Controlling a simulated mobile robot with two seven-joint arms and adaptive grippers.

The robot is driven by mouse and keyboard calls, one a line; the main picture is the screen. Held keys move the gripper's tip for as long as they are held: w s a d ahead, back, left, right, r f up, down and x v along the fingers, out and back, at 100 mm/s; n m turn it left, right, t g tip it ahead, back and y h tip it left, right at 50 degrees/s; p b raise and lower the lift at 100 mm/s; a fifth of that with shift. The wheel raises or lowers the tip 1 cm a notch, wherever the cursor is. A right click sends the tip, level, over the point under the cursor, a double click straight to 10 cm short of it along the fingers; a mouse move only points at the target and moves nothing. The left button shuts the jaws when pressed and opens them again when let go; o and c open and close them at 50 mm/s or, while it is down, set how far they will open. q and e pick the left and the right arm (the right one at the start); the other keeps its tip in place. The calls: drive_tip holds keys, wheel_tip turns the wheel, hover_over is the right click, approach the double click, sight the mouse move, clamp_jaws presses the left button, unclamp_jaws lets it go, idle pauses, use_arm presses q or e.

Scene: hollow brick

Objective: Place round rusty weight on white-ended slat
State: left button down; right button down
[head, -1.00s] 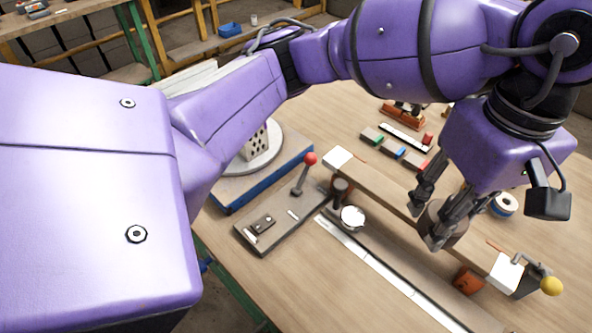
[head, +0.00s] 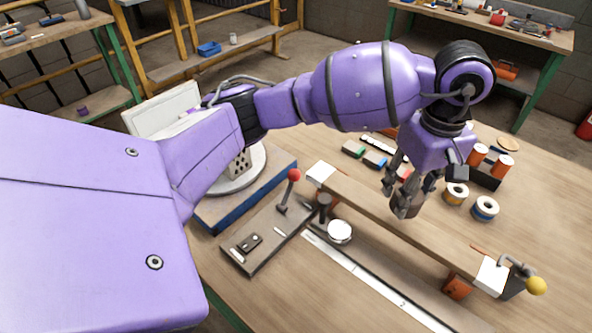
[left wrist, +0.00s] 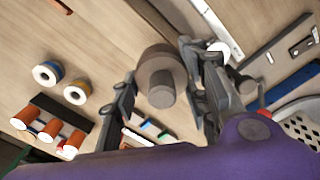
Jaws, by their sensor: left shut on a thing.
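The round rusty weight (head: 414,201) is a brown stepped cylinder between the fingers of my left gripper (head: 404,204). In the left wrist view the weight (left wrist: 161,78) shows whole, its narrower stem towards the camera, with a finger on each side. My left gripper is shut on it. The white-ended slat (head: 440,241) is a long wooden board running from the middle to the lower right. The weight overlaps the slat's far edge in the head view; I cannot tell the gap between them. My right gripper is not in view.
A red-knobbed lever (head: 294,175) and a white round piece (head: 340,232) stand near the slat's left end. A yellow-knobbed clamp (head: 536,286) is at its right end. Tape rolls (head: 485,208) and orange spools (head: 503,166) lie beyond. The table's lower right is clear.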

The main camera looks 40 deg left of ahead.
use_arm(q)
drive_tip(key=shift+w+a+f, duration=0.15)
drive_tip(key=shift+w+f, duration=0.15)
drive_tip(key=shift+f, duration=0.05)
drive_tip(key=shift+w+f, duration=0.15)
drive_tip(key=shift+f, duration=1.4)
drive_tip(key=c, duration=1)
unclamp_jaws()
drive_tip(key=shift+f, duration=0.1)
wheel_tip(320, 180, up, 12)
drive_tip(key=shift+r, duration=0.1)
